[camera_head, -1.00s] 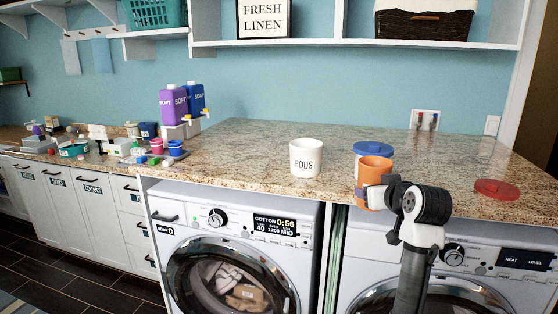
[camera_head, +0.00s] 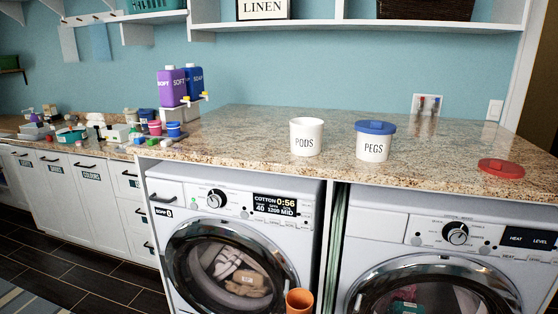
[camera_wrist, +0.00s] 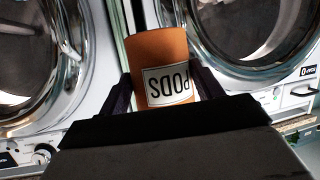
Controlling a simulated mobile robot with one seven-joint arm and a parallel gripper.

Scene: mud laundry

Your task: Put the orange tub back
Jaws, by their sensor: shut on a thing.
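The orange tub (camera_head: 299,301) shows at the bottom edge of the head view, low in front of the machines and below the counter. In the wrist view the orange tub (camera_wrist: 160,52) has a label reading PODS, upside down in that picture. My gripper (camera_wrist: 163,88) is shut on it, with one dark finger on each side. My gripper is out of the head view. On the counter (camera_head: 250,140) stand a white open tub labelled PODS (camera_head: 306,139) and a white tub labelled PEGS (camera_head: 372,147) with a blue lid (camera_head: 376,127).
A red lid (camera_head: 501,168) lies on the counter at the right. Purple and blue bottles (camera_head: 181,86) stand on a raised block at the left, with several small items beyond. Two front-loading machines (camera_head: 235,215) stand under the counter. The counter between the tubs and red lid is clear.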

